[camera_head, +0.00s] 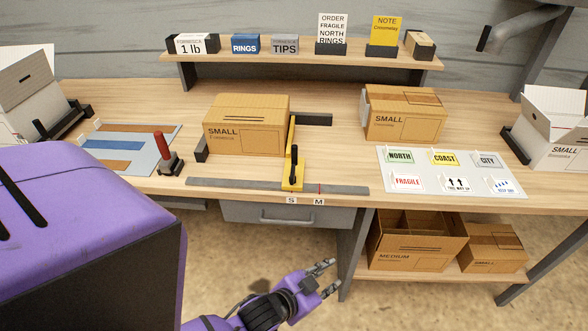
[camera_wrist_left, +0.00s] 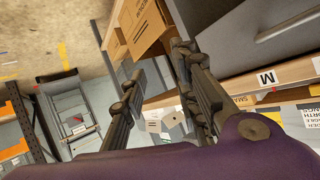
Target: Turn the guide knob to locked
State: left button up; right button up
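The guide is a yellow bar (camera_head: 291,140) standing against the right side of a small cardboard box (camera_head: 245,128) on the workbench. Its black guide knob (camera_head: 294,168) is a lever at the bar's front end, above a grey rail (camera_head: 225,184) with an S label (camera_head: 291,201) and an M label (camera_head: 319,202). Whether the knob is locked cannot be told. My left gripper (camera_head: 327,278) is below and in front of the bench edge, apart from the knob. It is open and empty, also in the left wrist view (camera_wrist_left: 158,85). My right gripper is not in view.
A red-handled tool (camera_head: 160,146) stands left of the box. A label sheet (camera_head: 445,172) and another small box (camera_head: 403,113) are to the right. A grey drawer (camera_head: 288,216) hangs under the bench edge. Boxes sit on a lower shelf (camera_head: 425,280).

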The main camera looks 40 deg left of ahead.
pick_arm(q)
jog(key=w+d+r+m+t+h, duration=0.25)
jog(key=w+r+m, duration=0.25)
jog(key=w+r, duration=0.55)
jog(key=w+d+r+m+g+h+b, duration=0.1)
jog(key=w+d+r+m+g+h, duration=0.3)
jog(key=r+m, duration=0.5)
jog(key=w+d+r+m+g+h+b, duration=0.1)
jog(key=w+d+r+m+g+h, duration=0.1)
jog(key=w+d+r+m+h, duration=0.55)
jog(key=m+g+y, duration=0.3)
jog(key=g+y, duration=0.5)
jog(key=y, duration=0.8)
send_over(292, 171)
notch_tip(292, 171, down, 3)
jog(key=shift+w+a+f+b, duration=0.1)
jog(key=shift+f+b, duration=0.1)
jog(key=shift+b, duration=0.1)
jog(key=shift+f, duration=0.25)
notch_tip(292, 171, down, 6)
jog(key=shift+f, duration=0.6)
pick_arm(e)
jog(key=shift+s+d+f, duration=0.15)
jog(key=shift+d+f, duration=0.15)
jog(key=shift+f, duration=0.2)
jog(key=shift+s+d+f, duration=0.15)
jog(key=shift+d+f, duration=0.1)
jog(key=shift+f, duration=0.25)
